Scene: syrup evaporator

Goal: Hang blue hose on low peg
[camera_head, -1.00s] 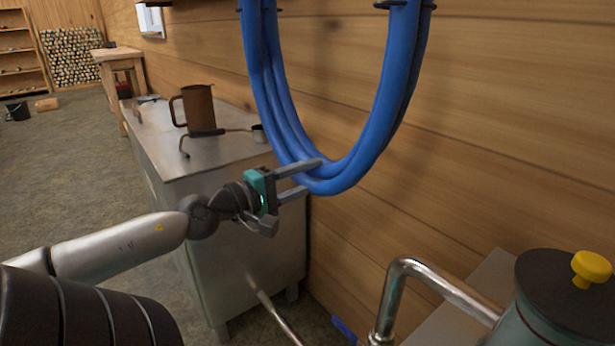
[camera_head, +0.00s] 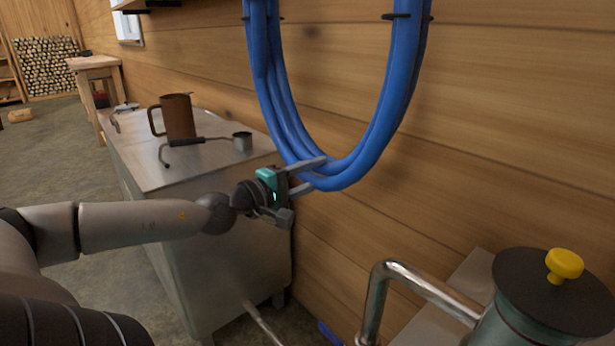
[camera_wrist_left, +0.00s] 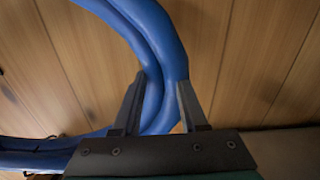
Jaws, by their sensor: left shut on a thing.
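The blue hose (camera_head: 385,115) is a coil of several loops, bound with black ties, hanging in front of the wooden wall. Its top runs out of the head view. My left gripper (camera_head: 312,176) is at the bottom of the coil, with one finger above and one below the strands, shut on them. In the left wrist view the blue hose (camera_wrist_left: 160,50) passes between the two fingers of the left gripper (camera_wrist_left: 160,100). I see no low peg in these views. My right gripper is not in view.
A metal cabinet (camera_head: 150,170) stands left of the hose, with a brown jug (camera_head: 178,118) and a small long-handled cup (camera_head: 242,141) on top. At the lower right are a bent metal pipe (camera_head: 425,285) and a dark-lidded vessel with a yellow knob (camera_head: 564,265).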

